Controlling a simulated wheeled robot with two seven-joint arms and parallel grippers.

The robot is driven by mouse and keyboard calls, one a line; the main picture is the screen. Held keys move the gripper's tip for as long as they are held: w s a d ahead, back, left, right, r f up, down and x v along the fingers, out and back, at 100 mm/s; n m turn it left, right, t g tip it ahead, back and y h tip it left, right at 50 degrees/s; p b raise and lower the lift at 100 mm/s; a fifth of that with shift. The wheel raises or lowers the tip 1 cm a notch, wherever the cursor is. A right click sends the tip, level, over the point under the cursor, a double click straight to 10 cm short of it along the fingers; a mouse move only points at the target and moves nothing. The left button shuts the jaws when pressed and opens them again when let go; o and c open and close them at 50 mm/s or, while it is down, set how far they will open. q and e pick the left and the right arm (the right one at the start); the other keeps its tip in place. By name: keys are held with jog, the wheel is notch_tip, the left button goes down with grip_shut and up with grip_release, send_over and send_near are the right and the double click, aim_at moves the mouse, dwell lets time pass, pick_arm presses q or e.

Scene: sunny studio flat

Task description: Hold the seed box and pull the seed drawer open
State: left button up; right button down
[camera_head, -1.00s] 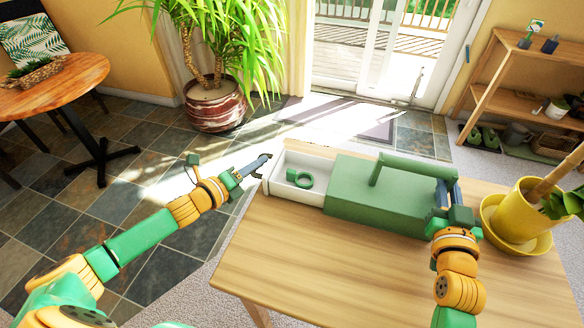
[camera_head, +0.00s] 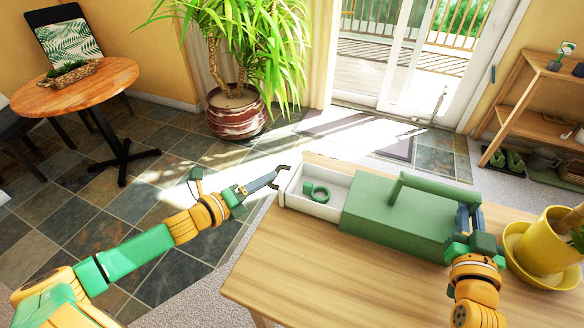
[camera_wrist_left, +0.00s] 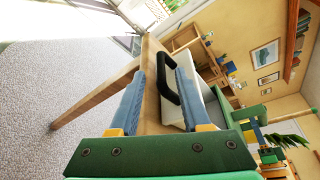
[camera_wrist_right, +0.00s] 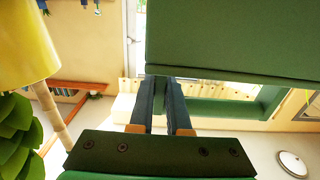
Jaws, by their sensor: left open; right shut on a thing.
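The green seed box (camera_head: 395,215) lies on the wooden table with a green handle (camera_head: 440,188) on top. Its white drawer (camera_head: 322,209) sticks out at the left end, with a green ring (camera_head: 315,191) inside. My left gripper (camera_head: 283,174) is open, just left of the drawer front. In the left wrist view the drawer's black handle (camera_wrist_left: 167,82) shows between and beyond the open fingers (camera_wrist_left: 160,85). My right gripper (camera_head: 468,218) is shut on the seed box at its right end. In the right wrist view its fingers (camera_wrist_right: 162,95) close on a green part by the box.
A yellow pot on a yellow saucer (camera_head: 516,240) stands close to the right gripper. The front of the wooden table (camera_head: 330,265) is clear. A potted plant (camera_head: 236,112) and a round table (camera_head: 75,88) stand on the floor at left.

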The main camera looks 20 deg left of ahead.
pick_arm(q)
jog(key=v, duration=0.8)
jog(key=shift+r, duration=0.1)
pick_arm(e)
jog(key=c, duration=0.8)
grip_release()
jog(key=s, duration=1.2)
jog(key=o, duration=0.5)
